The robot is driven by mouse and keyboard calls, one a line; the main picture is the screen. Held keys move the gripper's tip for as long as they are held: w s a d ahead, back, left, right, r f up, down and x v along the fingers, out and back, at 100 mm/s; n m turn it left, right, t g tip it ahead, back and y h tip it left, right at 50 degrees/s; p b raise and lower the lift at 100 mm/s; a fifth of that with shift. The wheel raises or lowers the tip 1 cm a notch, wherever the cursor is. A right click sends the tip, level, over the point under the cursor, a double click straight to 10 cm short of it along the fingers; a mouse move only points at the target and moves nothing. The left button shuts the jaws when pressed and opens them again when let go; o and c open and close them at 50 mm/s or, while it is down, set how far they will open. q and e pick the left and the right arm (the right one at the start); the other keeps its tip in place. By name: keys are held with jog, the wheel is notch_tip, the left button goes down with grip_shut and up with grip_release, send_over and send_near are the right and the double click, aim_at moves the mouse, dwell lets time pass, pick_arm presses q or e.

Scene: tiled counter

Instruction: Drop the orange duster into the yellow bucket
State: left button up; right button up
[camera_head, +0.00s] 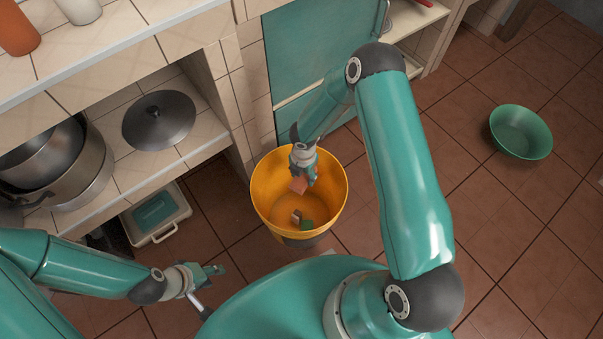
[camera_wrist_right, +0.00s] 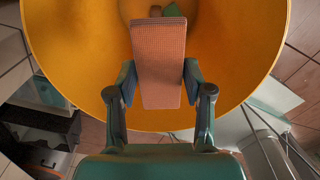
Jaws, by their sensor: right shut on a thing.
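The yellow bucket (camera_head: 262,190) stands on the tiled floor below the counter, with a green thing and a pale thing (camera_head: 306,223) lying inside it. My right gripper (camera_head: 301,178) is over the bucket's opening and shut on the orange duster (camera_head: 298,185). In the right wrist view the duster (camera_wrist_right: 160,62) is a flat, ribbed orange block between the two fingers (camera_wrist_right: 158,85), with the bucket's inner wall (camera_wrist_right: 75,55) around it. My left gripper (camera_head: 207,284) is low at the left, away from the bucket, and its fingers look apart and empty.
A tiled counter with shelves (camera_head: 120,70) stands at the left, holding steel pots (camera_head: 70,165) and a lid (camera_head: 158,120). A white and teal box (camera_head: 157,212) sits on the floor. A green bowl (camera_head: 521,131) lies at the right, with clear floor around it.

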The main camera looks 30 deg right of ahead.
aim_at(303, 176)
jog(key=shift+f+b, duration=0.5)
jog(key=shift+f, duration=0.6)
jog(key=o, duration=1)
notch_tip(303, 176, up, 12)
